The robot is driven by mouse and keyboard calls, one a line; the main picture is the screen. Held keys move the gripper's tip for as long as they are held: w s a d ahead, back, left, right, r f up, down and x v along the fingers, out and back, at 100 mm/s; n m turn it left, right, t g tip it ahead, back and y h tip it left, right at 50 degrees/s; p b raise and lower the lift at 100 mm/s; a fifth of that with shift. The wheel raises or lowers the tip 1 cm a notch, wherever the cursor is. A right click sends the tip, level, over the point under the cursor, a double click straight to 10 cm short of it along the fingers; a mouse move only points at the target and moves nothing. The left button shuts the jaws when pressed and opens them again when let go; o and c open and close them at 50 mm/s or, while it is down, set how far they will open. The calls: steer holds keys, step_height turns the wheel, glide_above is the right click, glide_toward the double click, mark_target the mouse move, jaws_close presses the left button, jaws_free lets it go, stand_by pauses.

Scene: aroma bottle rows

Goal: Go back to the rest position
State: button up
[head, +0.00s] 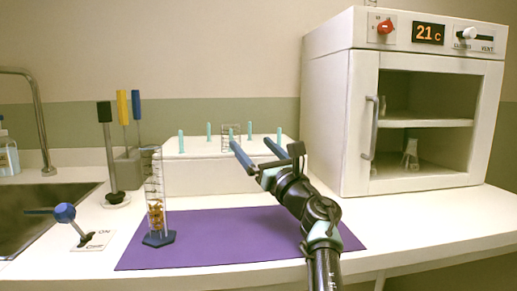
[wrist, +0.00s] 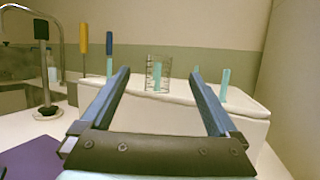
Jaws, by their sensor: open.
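My gripper (head: 257,152) is raised above the purple mat (head: 215,222) in the head view, in front of the white rack box (head: 200,176). Its two blue fingers are wide apart with nothing between them; they also frame the lower part of the wrist view (wrist: 160,82). The rack box (wrist: 258,132) carries several upright teal pegs (head: 181,142). A clear glass vessel with markings (head: 231,138) stands upside down or upright, I cannot tell which, around one peg on the box. It shows beyond the fingertips in the wrist view (wrist: 159,74), apart from them.
A graduated cylinder (head: 154,195) with brown contents stands on the mat's left. A blue-knobbed lever (head: 65,213), a sink (head: 30,225) and upright tools (head: 123,108) are at left. A white oven cabinet (head: 337,120) holding glassware stands at right. The mat's middle is clear.

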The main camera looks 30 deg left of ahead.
steer(key=s+d+r+m+t+h, duration=0.45)
steer(key=d+r+m+t, duration=0.3)
steer(key=m, duration=0.55)
steer(key=s+d+r+m+t+h, duration=0.4)
steer(key=s+d+r+m+t, duration=0.25)
steer(key=d+m, duration=0.4)
steer(key=s+d+m+t+h, duration=0.1)
steer(key=s+d+m+h, duration=0.45)
steer(key=s+m, duration=0.55)
steer(key=s+d+m+h, duration=0.4)
steer(key=s+d+m, duration=0.2)
steer(key=s+m, duration=0.5)
step_height(320, 180, up, 37)
steer(key=w+m+p, duration=0.2)
steer(key=p, duration=3.4)
steer(key=shift+w, duration=0.35)
steer(key=shift+d+f, duration=0.1)
